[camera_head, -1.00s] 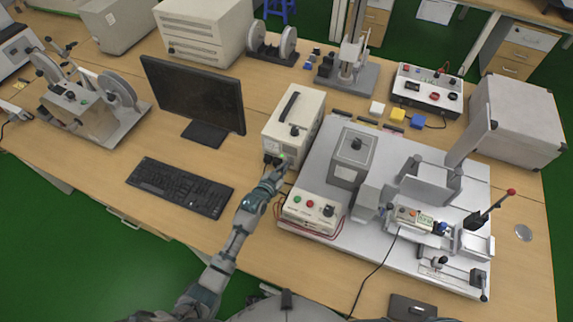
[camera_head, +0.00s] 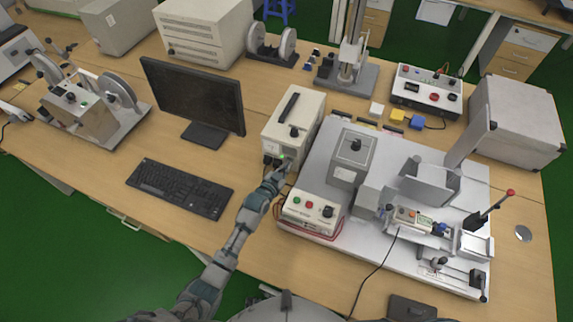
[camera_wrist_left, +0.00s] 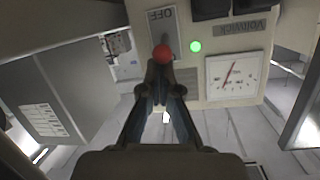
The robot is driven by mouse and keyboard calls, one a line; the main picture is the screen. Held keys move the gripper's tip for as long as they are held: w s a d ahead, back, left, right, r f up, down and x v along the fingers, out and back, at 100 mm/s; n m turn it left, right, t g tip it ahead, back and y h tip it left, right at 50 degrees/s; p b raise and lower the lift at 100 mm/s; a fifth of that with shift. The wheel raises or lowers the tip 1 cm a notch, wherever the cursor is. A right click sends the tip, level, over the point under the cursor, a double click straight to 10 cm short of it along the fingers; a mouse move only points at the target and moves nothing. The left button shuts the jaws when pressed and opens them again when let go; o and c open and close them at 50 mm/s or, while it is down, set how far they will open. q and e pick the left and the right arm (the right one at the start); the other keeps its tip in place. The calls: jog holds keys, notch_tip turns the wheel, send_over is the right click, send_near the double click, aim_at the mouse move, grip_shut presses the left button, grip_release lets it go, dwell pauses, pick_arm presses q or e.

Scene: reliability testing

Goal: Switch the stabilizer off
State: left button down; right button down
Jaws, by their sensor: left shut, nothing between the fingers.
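The stabilizer (camera_head: 291,128) is a cream box with a black top handle, standing behind the left edge of the grey base plate. Its front shows upside down in the left wrist view, with a switch (camera_wrist_left: 162,52) tipped by a red ball, an "OFF" label, a lit green lamp (camera_wrist_left: 196,46) and a dial gauge (camera_wrist_left: 234,75). My left gripper (camera_head: 283,171) is at the stabilizer's front. Its shut fingertips (camera_wrist_left: 163,74) are empty, right by the red ball; I cannot tell whether they touch it. My right gripper is not in view.
A control box (camera_head: 313,212) with coloured buttons stands close to the right of my left arm. A grey metal box (camera_head: 350,155) is beside the stabilizer. A keyboard (camera_head: 180,187) and monitor (camera_head: 195,95) are to the left, with bare table between them and my arm.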

pick_arm(q)
jog(key=shift+s+a+f, duration=0.15)
jog(key=shift+s+f, duration=0.15)
jog(key=shift+f, duration=0.25)
jog(key=shift+s+a, duration=0.1)
jog(key=shift+s, duration=0.05)
jog(key=v, duration=1.1)
jog(key=shift+s+a, duration=0.15)
jog(key=shift+s, duration=0.1)
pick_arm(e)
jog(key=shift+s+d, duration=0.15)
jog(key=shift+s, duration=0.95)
